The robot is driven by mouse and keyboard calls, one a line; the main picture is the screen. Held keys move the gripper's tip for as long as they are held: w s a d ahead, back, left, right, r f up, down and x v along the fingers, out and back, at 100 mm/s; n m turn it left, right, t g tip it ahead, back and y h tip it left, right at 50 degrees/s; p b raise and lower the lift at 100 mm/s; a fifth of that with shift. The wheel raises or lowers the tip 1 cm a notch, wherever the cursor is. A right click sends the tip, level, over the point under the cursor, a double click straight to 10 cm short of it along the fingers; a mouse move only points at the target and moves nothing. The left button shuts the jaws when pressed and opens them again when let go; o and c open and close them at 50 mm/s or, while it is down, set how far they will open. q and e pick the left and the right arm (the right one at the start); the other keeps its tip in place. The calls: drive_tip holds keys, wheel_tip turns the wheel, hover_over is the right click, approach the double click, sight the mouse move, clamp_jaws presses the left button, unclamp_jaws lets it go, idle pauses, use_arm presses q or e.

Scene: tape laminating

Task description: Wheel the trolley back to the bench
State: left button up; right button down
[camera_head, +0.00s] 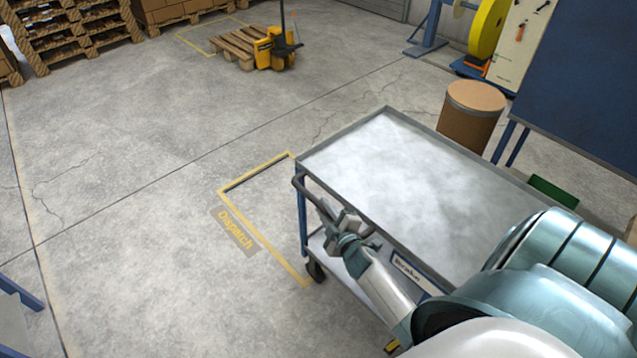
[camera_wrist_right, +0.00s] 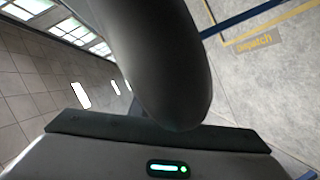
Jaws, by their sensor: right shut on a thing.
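The trolley (camera_head: 420,180) stands in the middle right of the head view, with an empty grey metal top, a lower shelf and blue legs. My right gripper (camera_head: 338,217) is shut on the handle. In the right wrist view the dark rounded bar of the handle (camera_wrist_right: 160,60) fills the middle, close to the gripper's palm; the fingertips are hidden there. My left gripper is not in view. No bench can be made out for certain.
A yellow floor outline marked "Dispatch" (camera_head: 232,229) lies at the trolley's left end. A brown drum (camera_head: 471,115) and a blue panel (camera_head: 580,85) stand behind the trolley. A yellow pallet truck (camera_head: 275,50) is at the back.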

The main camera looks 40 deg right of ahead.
drive_tip(key=shift+s, duration=0.35)
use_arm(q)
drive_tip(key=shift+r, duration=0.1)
use_arm(e)
drive_tip(key=shift+f, duration=0.1)
drive_tip(key=shift+s, duration=0.1)
drive_tip(key=c, duration=1.6)
unclamp_jaws()
drive_tip(key=shift+s, duration=0.1)
drive_tip(key=shift+c, duration=0.2)
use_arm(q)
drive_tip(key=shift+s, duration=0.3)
use_arm(e)
drive_tip(key=shift+s, duration=0.1)
